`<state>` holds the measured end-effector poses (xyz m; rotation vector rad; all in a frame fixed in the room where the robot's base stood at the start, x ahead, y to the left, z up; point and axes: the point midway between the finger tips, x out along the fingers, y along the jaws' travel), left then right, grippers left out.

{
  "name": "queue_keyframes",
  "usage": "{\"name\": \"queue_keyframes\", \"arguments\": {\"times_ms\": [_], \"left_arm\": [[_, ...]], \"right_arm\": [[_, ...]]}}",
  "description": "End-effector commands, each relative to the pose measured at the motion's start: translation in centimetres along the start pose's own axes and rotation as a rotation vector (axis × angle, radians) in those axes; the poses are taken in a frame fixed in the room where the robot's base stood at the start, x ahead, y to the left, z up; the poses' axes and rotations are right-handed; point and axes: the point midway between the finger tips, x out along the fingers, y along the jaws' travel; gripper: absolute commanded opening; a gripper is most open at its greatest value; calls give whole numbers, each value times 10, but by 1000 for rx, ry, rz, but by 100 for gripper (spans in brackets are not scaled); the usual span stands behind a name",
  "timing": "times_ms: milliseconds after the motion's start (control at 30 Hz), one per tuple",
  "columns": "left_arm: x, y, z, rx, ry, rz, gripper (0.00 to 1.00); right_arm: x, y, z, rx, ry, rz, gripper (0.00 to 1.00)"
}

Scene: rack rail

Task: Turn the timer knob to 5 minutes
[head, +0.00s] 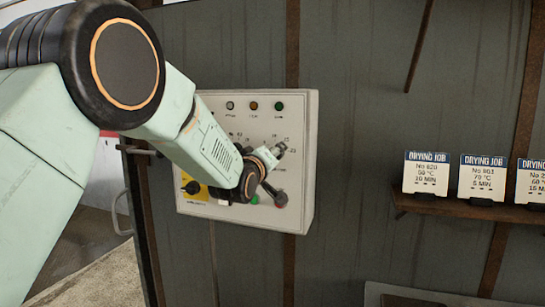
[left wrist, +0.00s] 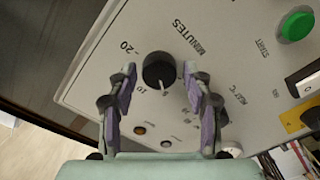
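The timer knob (left wrist: 158,68) is a round black dial with a pale pointer line, beside the word MINUTES, on the pale control panel (left wrist: 95,80). The pointer points down in the left wrist view; the scale number at its tip is not clear, though 20 and 10 show at the left. My left gripper (left wrist: 161,78) is open, with one finger on each side of the knob in this view; I cannot tell if they touch it. In the head view my left gripper (head: 274,170) is at the panel's right half (head: 302,125) and hides the knob. My right gripper is not in view.
A green START button (left wrist: 296,26) shows in the wrist view. Drying job cards (head: 426,173) stand on a shelf (head: 460,208) at right.

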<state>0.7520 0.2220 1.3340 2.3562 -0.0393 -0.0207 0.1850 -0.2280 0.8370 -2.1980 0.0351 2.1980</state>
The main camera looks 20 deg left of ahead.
Motion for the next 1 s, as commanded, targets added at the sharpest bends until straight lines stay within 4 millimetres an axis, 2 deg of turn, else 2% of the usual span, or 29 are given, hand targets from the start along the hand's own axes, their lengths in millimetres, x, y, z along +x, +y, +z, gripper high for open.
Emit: {"name": "queue_keyframes", "arguments": {"times_ms": [100,467,667,1000], "left_arm": [[0,0,-1,0,1,1,60],[-4,1,-1,0,2,2,60],[-28,1,-2,0,2,1,60],[-80,1,-1,-1,2,1,60]], "right_arm": [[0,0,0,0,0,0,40],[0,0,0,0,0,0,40],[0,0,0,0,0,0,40],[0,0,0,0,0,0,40]]}}
